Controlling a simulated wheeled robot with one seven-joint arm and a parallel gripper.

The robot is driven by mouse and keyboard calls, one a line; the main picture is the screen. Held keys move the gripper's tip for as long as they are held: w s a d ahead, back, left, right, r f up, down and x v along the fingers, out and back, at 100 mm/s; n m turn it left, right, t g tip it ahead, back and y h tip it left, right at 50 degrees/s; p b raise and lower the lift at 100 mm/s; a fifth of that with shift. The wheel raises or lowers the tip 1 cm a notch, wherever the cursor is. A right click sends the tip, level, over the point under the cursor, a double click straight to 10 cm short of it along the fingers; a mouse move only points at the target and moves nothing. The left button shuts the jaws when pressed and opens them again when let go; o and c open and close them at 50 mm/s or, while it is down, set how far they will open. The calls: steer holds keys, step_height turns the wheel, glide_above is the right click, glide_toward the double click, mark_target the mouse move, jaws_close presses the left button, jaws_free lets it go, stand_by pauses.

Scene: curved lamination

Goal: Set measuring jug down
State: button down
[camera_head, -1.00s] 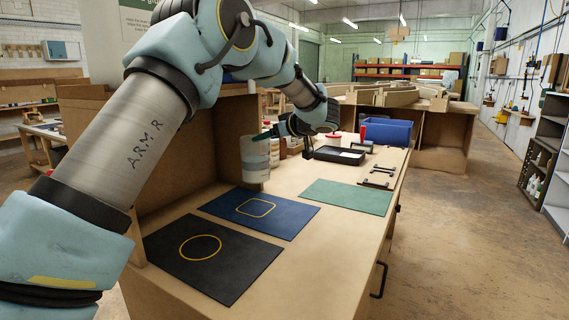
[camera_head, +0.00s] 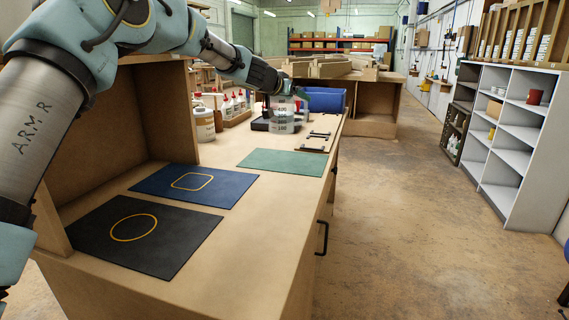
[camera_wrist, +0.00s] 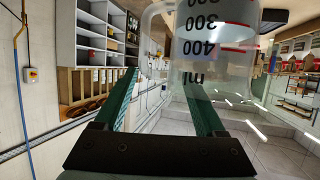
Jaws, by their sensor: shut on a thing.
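My gripper (camera_wrist: 163,78) is shut on the clear measuring jug (camera_wrist: 215,45), whose black numbers and red lines show upside down between and past the green fingers in the wrist view. In the head view the jug (camera_head: 282,122) hangs about upright from my gripper (camera_head: 287,95), beyond the green mat (camera_head: 288,162) and in front of the dark tray. Whether its base touches anything cannot be told. On the bench (camera_head: 240,232) lie a blue mat (camera_head: 155,182) with a yellow rounded square and a black mat (camera_head: 90,225) with a yellow circle. All three mats are bare.
A white tub (camera_head: 205,127) and red-tipped bottles (camera_head: 238,103) stand at the back left. A blue bin (camera_head: 326,100) and the dark tray (camera_head: 260,124) are at the far end. Dark tools (camera_head: 316,141) lie near the right edge. A brown panel (camera_head: 100,140) walls the left side.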

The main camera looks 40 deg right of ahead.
step_height(320, 180, down, 10)
steer(key=s+b, duration=0.1)
steer(key=b, duration=0.4)
steer(key=shift+d+m+g, duration=0.15)
steer(key=shift+m+g, duration=0.15)
steer(key=shift+f+b, duration=0.1)
steer(key=shift+b, duration=0.25)
jaws_free()
